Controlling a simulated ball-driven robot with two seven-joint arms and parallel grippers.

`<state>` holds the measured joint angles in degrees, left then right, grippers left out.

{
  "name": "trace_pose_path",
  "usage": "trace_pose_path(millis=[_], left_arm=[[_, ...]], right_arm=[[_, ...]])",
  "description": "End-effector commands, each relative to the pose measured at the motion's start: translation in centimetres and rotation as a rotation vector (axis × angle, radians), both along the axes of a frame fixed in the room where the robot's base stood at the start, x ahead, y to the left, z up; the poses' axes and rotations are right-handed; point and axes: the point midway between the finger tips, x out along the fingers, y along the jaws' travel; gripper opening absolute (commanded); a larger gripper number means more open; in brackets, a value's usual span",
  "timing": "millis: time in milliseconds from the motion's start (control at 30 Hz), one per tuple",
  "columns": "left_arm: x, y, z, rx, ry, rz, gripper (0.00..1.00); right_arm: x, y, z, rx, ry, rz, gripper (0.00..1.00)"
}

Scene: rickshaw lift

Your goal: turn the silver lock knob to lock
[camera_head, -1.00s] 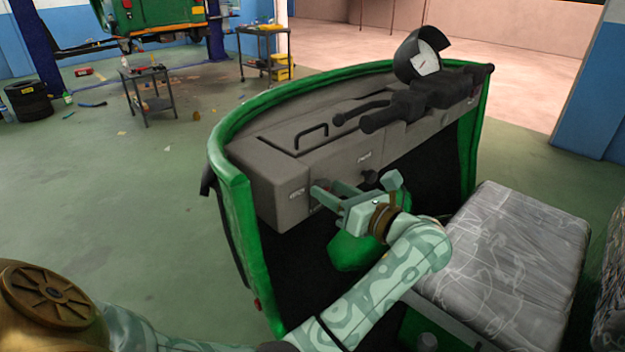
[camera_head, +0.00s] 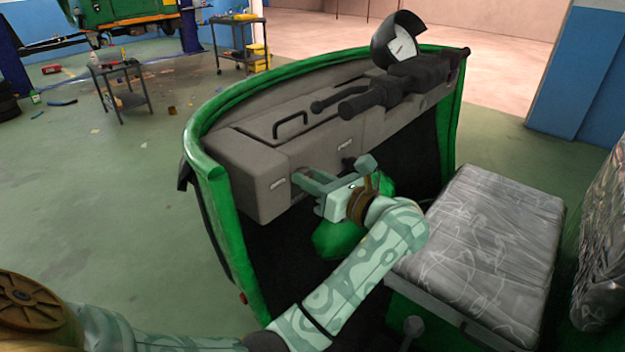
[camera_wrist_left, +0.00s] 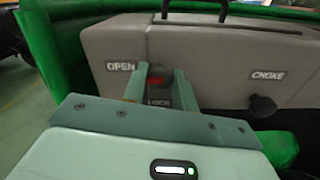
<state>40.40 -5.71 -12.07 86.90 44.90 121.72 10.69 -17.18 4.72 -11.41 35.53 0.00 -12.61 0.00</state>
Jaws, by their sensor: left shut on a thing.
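The lock knob (camera_wrist_left: 157,71) shows in the left wrist view as a small dark, reddish round shape on the grey dash panel, between the words OPEN and LOCK. Its silver finish and its exact angle cannot be made out. My left gripper (camera_wrist_left: 159,79) has a finger on each side of the knob and is shut on it. In the head view the left gripper (camera_head: 303,178) reaches the panel's front face, and its fingers hide the knob. My right gripper is not in view.
A black choke knob (camera_wrist_left: 262,105) sticks out to the right of the gripper. The green rickshaw rim (camera_head: 215,205) curves around the dash. Handlebars (camera_head: 370,100) stand above, and a plastic-covered seat (camera_head: 485,245) lies to the right. Open floor (camera_head: 90,210) is at the left.

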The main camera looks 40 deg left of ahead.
Motion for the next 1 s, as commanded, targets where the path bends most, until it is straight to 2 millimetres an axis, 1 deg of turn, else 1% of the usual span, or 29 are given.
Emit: trace_pose_path(millis=[33,167,400,500,1000], left_arm=[[0.1,0.0,-0.4,-0.004,-0.022,-0.001,0.05],[0.1,-0.1,-0.6,-0.012,-0.105,-0.001,0.05],[0.1,0.0,-0.7,-0.028,-0.319,0.000,0.05],[0.1,0.0,-0.7,-0.035,-0.415,-0.001,0.05],[0.2,-0.1,-0.8,-0.073,-0.888,-0.001,0.05]], right_arm=[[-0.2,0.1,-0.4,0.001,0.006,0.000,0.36],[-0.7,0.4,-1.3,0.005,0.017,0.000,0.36],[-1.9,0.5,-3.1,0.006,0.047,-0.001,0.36],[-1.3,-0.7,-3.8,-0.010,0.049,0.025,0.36],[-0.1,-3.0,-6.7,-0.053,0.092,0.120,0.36]])
